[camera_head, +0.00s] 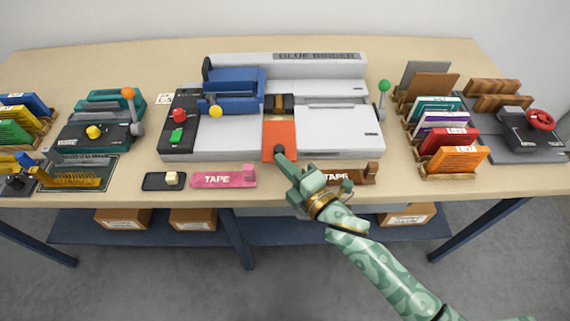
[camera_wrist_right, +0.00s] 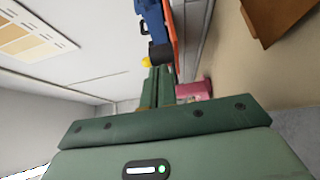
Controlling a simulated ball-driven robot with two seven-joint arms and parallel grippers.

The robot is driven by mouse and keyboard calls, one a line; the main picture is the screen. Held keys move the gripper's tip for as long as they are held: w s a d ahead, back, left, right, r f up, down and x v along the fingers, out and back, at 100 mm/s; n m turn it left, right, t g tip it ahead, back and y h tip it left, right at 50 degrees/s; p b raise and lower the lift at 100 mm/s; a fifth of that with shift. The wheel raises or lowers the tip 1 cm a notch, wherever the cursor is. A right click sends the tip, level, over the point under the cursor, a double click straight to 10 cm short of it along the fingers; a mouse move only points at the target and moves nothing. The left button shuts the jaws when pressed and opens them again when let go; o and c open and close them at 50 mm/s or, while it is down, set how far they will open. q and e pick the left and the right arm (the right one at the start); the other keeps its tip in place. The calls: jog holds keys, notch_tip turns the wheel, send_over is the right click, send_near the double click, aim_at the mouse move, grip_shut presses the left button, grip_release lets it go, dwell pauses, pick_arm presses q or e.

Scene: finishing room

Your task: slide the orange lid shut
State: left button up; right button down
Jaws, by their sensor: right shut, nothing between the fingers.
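The orange lid (camera_head: 280,132) lies on the front middle of the glue binder (camera_head: 340,130), with a dark knob (camera_head: 279,149) at its near end. Behind the lid an opening (camera_head: 279,103) shows dark and amber parts. My right gripper (camera_head: 283,158) is shut and empty, its tips at the near side of the knob; I cannot tell whether they touch. In the right wrist view the fingers (camera_wrist_right: 160,78) point at the dark knob (camera_wrist_right: 160,53), and the lid shows as an orange strip (camera_wrist_right: 173,35). My left gripper is not in view.
A pink tape dispenser (camera_head: 222,179) and a small black block (camera_head: 164,181) lie at the front edge, left of my arm. A brown tape dispenser (camera_head: 362,174) is partly behind my right gripper. The binder's blue clamp (camera_head: 235,88) stands left of the opening.

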aim_at(284, 144)
jog(key=w+b, duration=0.1)
jog(key=w, duration=0.7)
